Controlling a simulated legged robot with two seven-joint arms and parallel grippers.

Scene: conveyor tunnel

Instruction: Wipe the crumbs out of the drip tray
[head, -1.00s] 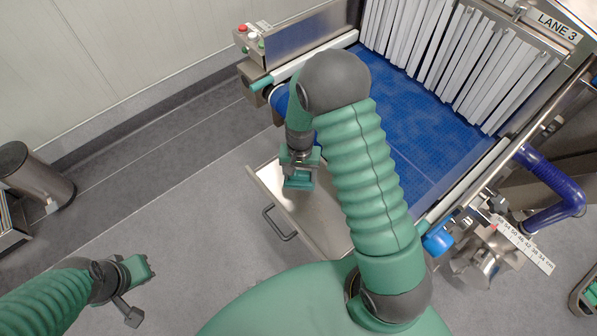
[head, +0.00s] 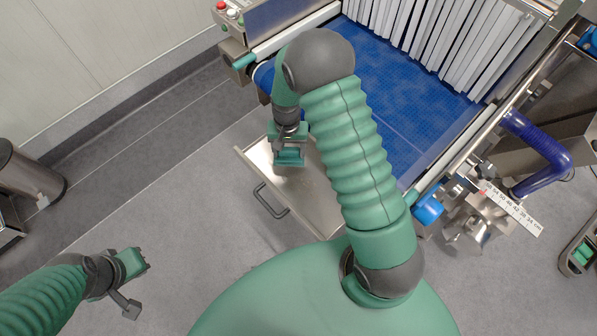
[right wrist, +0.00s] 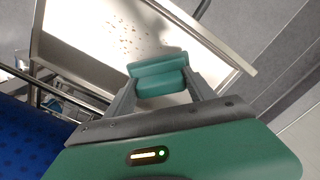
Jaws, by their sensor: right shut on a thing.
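The drip tray (head: 312,206) is a shiny steel drawer standing out below the belt end, with a dark handle on its front. In the right wrist view, brown crumbs (right wrist: 136,37) lie scattered on its floor (right wrist: 88,45). My right gripper (head: 289,152) is over the tray, shut on a teal block-shaped pad (head: 290,158). The pad also shows between the grey fingers in the right wrist view (right wrist: 158,76); I cannot tell whether it touches the tray floor. My left gripper (head: 138,263) is away over the floor at lower left, its jaws too small to read.
The blue conveyor belt (head: 375,80) and white strip curtain (head: 440,35) lie behind my right arm. A button box (head: 230,18) stands at the belt's left corner. A blue hose (head: 535,140) and scale (head: 512,208) are at right. Grey floor is clear left of the tray.

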